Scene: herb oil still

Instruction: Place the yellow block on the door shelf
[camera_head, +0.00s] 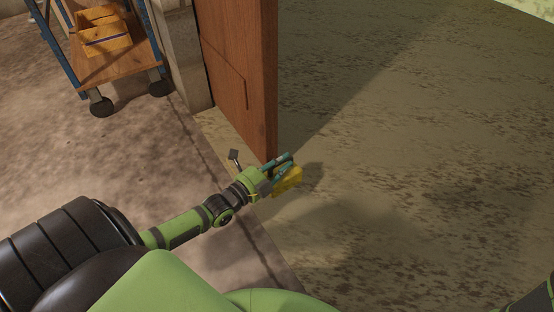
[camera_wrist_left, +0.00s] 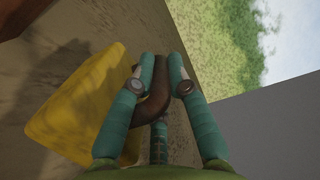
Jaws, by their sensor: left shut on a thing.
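The yellow block (camera_head: 288,181) is at my left gripper (camera_head: 288,162), above the floor beside the door's lower edge. In the left wrist view the yellow block (camera_wrist_left: 76,104) is large, left of the fingers and partly hidden by one. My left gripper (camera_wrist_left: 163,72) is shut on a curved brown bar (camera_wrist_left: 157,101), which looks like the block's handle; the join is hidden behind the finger. The brown wooden door (camera_head: 238,65) stands upright beyond the gripper. I cannot make out a shelf on its visible face. My right gripper is not in view.
A blue-framed cart (camera_head: 112,66) on black wheels carries a yellow-orange box (camera_head: 101,38) at the upper left. A stone post (camera_head: 183,55) stands beside the door. The floor (camera_head: 420,150) to the right is open and clear.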

